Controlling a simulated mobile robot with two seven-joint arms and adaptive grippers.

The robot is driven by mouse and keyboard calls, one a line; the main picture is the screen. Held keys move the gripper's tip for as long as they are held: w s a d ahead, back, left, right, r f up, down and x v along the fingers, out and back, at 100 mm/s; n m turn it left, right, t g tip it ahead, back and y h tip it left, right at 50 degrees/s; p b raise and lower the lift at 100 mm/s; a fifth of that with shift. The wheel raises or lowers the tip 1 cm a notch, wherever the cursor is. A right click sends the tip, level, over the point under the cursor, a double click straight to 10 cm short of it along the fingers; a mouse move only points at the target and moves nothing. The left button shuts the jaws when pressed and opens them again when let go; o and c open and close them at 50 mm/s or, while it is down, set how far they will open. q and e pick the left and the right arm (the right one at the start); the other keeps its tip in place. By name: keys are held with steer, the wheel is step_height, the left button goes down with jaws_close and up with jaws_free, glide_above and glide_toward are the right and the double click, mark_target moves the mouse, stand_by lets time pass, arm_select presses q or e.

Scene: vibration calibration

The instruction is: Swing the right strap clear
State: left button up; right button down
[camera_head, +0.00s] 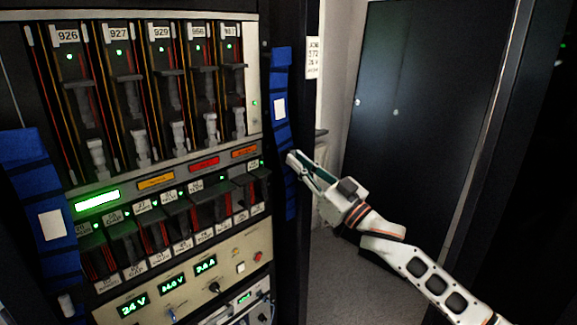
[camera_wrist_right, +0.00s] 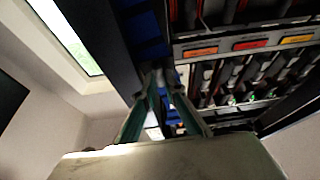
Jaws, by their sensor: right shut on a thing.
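The right strap (camera_head: 282,75) is a blue band with dark cross bands and a white label. It hangs upright along the right edge of the equipment rack, in front of the dark rack post. My right gripper (camera_head: 293,162) reaches in from the right and is shut on the strap around its middle, just below the label. In the right wrist view the strap (camera_wrist_right: 148,48) runs behind the fingertips (camera_wrist_right: 160,80), which hide part of it. My left gripper is not in view.
The rack holds a row of numbered modules (camera_head: 135,95), coloured indicator bars and a lower panel (camera_head: 190,280) with green readouts. A second blue strap (camera_head: 35,190) hangs at the rack's left side. A dark cabinet (camera_head: 410,120) stands behind, with open floor (camera_head: 350,290) before it.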

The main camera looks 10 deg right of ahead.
steer(key=c, duration=2.1)
jaws_free()
steer(key=shift+v, duration=4)
steer(key=shift+w+f, duration=0.1)
steer(key=s+f+m+g+h, duration=0.1)
steer(key=s+f+m+h, duration=0.3)
steer(key=f, duration=1)
steer(key=s+f+g+h, duration=0.1)
steer(key=s+f+h, duration=0.35)
steer(key=f, duration=0.85)
steer(key=s+d+f+g, duration=0.1)
steer(key=s+f, duration=0.5)
steer(key=s, duration=0.1)
steer(key=s+f+g+h, duration=0.1)
steer(key=s+f+g, duration=0.1)
steer(key=s+f, duration=0.5)
steer(key=s+d+f+g+h, duration=0.1)
steer(key=s+f+g, duration=0.1)
steer(key=s+f, duration=0.5)
steer(key=shift+s+d, duration=0.3)
steer(key=shift+s, duration=0.35)
